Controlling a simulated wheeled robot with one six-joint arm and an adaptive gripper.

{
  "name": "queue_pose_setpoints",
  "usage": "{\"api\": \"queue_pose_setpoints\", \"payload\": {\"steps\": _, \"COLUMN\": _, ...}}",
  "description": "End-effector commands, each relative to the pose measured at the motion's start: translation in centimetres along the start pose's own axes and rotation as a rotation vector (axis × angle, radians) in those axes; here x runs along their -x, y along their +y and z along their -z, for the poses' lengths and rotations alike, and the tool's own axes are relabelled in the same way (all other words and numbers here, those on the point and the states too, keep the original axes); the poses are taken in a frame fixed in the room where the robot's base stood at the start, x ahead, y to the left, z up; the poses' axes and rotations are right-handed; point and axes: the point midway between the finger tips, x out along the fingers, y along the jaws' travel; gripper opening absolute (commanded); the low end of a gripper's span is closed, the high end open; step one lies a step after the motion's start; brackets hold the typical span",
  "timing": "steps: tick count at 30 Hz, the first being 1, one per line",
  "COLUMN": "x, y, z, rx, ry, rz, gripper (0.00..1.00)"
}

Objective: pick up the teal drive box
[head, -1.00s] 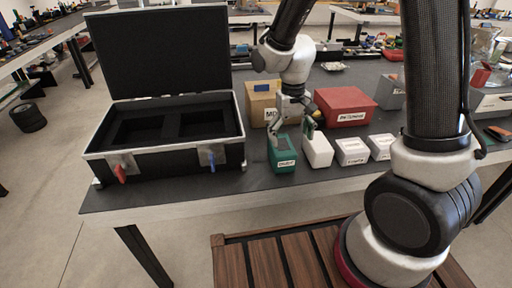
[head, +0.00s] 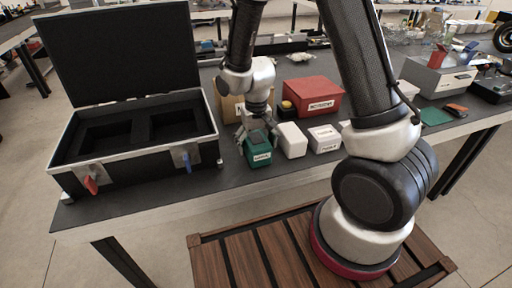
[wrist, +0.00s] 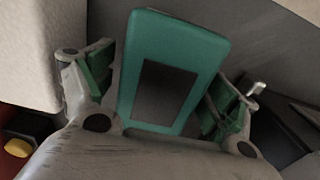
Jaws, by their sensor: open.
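The teal drive box (head: 259,152) stands upright near the front edge of the dark table, with a label on its front face. My gripper (head: 257,134) is directly above it and pointing down, with its fingers around the upper part of the box. In the wrist view the teal box (wrist: 172,70), with a dark panel on top, lies between the two green-padded fingers of my open gripper (wrist: 160,88). A gap shows beside the left finger; contact on the right cannot be told.
A white box (head: 291,140) stands close to the right of the teal box, with another white box (head: 323,138) beyond. A tan box (head: 232,108) and a red box (head: 312,95) are behind. An open black case (head: 140,160) stands at left.

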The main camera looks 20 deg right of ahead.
Motion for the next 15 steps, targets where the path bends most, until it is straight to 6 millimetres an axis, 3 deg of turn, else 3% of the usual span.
{"api": "queue_pose_setpoints", "payload": {"steps": 4, "x": 0.04, "y": -0.01, "z": 0.0, "rx": 0.0, "ry": 0.0, "rz": 0.0, "gripper": 0.86}}
{"api": "queue_pose_setpoints", "payload": {"steps": 15, "x": 0.07, "y": -0.01, "z": 0.01, "rx": 0.0, "ry": 0.0, "rz": 0.0, "gripper": 0.19}}
